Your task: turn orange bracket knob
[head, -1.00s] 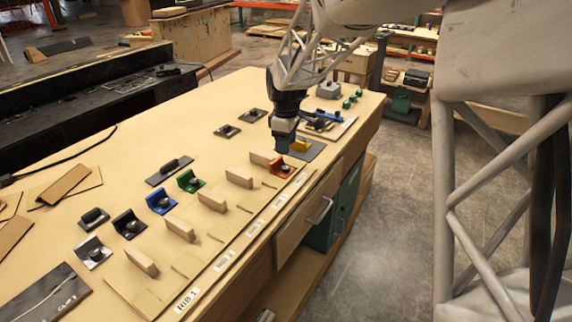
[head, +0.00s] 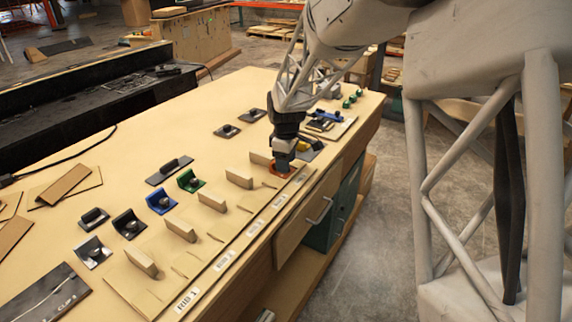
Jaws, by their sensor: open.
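The orange bracket (head: 276,173) stands near the front edge of the bench, at the far end of a row of brackets. Only slivers of its orange base show. My gripper (head: 281,168) points straight down right over it, with its fingers at the bracket. The orange bracket's knob is hidden behind the fingers. I cannot see whether the fingers touch the knob.
Green (head: 190,181), blue (head: 161,201) and black (head: 129,224) brackets with knobs stand in the row to the left. Upright wooden ribs (head: 239,178) stand close by along the front. A yellow block (head: 303,145) lies just behind the gripper.

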